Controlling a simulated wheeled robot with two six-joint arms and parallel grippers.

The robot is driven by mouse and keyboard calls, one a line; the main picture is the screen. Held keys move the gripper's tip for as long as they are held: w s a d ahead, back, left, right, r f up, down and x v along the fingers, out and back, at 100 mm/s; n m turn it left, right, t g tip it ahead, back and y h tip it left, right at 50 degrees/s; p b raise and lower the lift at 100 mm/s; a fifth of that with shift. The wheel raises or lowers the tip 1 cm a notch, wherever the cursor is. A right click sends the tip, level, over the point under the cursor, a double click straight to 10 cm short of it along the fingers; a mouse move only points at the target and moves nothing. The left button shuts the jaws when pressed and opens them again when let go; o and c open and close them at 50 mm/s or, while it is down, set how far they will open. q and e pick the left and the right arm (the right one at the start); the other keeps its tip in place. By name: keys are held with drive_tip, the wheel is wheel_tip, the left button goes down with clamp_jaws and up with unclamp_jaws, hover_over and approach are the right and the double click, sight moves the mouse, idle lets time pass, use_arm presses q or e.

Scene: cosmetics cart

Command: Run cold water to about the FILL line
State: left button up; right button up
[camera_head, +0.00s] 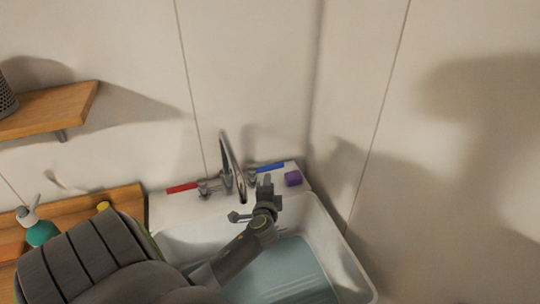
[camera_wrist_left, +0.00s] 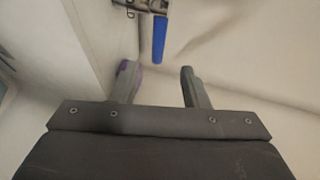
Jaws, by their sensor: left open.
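A curved metal tap (camera_head: 228,155) stands at the back of a white sink (camera_head: 335,235). A red handle (camera_head: 182,188) is on its left and a blue handle (camera_head: 271,167) on its right. Blue-tinted water (camera_head: 285,272) shows in the basin; my arm covers part of it. I see no stream and cannot make out a FILL line. My left gripper (camera_head: 265,190) is over the back of the sink, just in front of the blue handle. In the left wrist view its fingers are apart and empty, and the blue handle (camera_wrist_left: 159,38) lies ahead, between their lines, not touched.
A purple block (camera_head: 293,178) sits on the back ledge, right of the gripper; it shows partly behind a finger in the wrist view. A green bottle (camera_head: 41,232) stands on the wooden counter (camera_head: 125,200) at left. A wooden shelf (camera_head: 50,108) is above. Walls close in behind and right.

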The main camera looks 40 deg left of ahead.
sight(270, 167)
use_arm(q)
drive_tip(key=b+x, duration=0.2)
drive_tip(key=x, duration=0.3)
drive_tip(key=b+x, duration=0.2)
drive_tip(key=x, duration=0.3)
drive_tip(key=shift+w+a+f, duration=0.25)
drive_tip(key=shift+f, duration=0.05)
drive_tip(key=shift+w+a+b, duration=0.25)
drive_tip(key=shift+w+b, duration=0.05)
drive_tip(key=shift+b, duration=0.1)
drive_tip(key=shift+w+a, duration=0.3)
use_arm(e)
drive_tip(key=f, duration=0.2)
drive_tip(key=a+f, duration=0.1)
drive_tip(key=f, duration=0.2)
drive_tip(key=shift+w+a+f, duration=0.15)
drive_tip(key=shift+w+f, duration=0.1)
drive_tip(key=shift+f, duration=0.05)
use_arm(q)
clamp_jaws()
